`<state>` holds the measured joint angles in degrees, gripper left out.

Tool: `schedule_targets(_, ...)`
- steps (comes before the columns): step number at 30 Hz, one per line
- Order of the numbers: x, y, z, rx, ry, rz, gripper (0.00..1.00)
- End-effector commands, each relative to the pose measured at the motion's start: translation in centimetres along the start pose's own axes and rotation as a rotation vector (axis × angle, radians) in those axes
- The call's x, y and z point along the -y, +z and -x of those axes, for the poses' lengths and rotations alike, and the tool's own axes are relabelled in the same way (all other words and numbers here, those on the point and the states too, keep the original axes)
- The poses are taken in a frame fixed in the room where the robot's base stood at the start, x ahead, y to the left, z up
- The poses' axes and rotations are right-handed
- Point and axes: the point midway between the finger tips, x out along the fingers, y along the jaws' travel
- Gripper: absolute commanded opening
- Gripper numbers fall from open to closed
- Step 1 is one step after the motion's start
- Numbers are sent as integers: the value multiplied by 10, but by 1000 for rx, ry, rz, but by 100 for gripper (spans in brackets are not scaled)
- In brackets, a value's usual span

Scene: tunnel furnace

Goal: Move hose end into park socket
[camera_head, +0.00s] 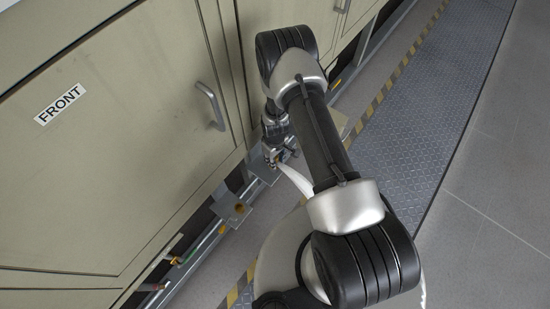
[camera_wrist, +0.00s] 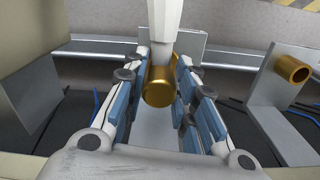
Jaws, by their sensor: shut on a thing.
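My gripper (camera_wrist: 164,64) has its blue-padded fingers on both sides of a brass cylinder, the hose end (camera_wrist: 158,88), in the wrist view. The white hose (camera_wrist: 164,18) comes down from the top to this brass piece. A grey upright plate (camera_wrist: 188,45) stands just behind it; whether the brass touches the plate is hidden. Another brass socket (camera_wrist: 292,68) sits on a grey bracket to the right, apart from my gripper. In the head view my gripper (camera_head: 280,157) is low by the cabinet, with the white hose (camera_head: 296,180) trailing right. A bracket with a brass socket (camera_head: 239,208) is to its lower left.
The cabinet door marked FRONT (camera_head: 60,104) has a handle (camera_head: 210,106) and rises beside my arm. A metal rail (camera_head: 200,250) runs along its base. Blue cables (camera_wrist: 305,112) lie near the right bracket. The walkway (camera_head: 425,130) at right is clear.

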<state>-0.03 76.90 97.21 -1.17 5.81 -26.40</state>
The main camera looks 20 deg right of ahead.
Motion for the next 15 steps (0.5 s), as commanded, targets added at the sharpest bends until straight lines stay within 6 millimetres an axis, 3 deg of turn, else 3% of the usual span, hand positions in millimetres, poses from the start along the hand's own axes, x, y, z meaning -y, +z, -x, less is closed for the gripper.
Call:
schedule_targets(14, 0, -1, -8, -1, 0, 0, 0)
schedule_targets(15, 0, -1, -8, -1, 0, 0, 26)
